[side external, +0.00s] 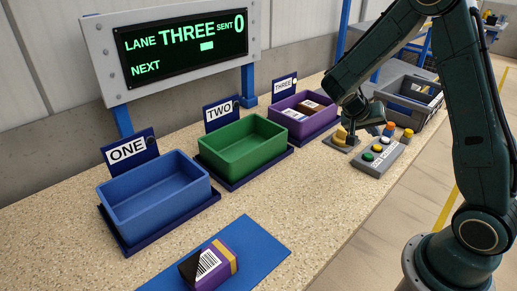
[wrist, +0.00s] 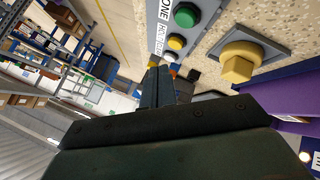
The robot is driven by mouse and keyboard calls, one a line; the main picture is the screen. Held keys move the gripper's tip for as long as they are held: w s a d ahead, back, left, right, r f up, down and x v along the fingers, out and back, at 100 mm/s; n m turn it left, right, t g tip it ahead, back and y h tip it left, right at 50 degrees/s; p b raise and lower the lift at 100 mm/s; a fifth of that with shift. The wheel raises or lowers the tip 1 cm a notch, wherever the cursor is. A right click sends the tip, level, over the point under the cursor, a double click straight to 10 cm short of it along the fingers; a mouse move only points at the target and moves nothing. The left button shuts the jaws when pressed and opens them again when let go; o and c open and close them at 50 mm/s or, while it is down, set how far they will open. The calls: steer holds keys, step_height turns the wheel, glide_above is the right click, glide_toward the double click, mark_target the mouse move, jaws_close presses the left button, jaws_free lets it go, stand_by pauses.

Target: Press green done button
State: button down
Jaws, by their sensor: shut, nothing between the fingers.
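The green button (side external: 368,157) is a round cap on the grey control box (side external: 385,158). It also shows at the top of the wrist view (wrist: 187,14), clear of my fingers. My gripper (side external: 353,136) is shut and empty, low between the control box and a yellow knob (side external: 341,134) on a grey plate. In the wrist view my shut gripper (wrist: 158,72) points toward the box's far end, past the green button. A yellow button (wrist: 176,42) and a white button (wrist: 170,57) sit in line with the green one.
Blue (side external: 153,204), green (side external: 240,152) and purple (side external: 303,123) bins stand along the table. The purple bin holds packages. A barcoded box (side external: 205,270) lies on a blue mat (side external: 255,260). A grey crate (side external: 410,105) stands behind the control box. The screen (side external: 185,45) reads "LANE THREE SENT 0".

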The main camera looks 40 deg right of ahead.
mark_target(366, 156)
steer(key=shift+f, duration=2.6)
steer(key=shift+f, duration=0.85)
stand_by(1.3)
steer(key=shift+r, duration=0.9)
steer(key=shift+r, duration=0.1)
steer(key=shift+r, duration=2.4)
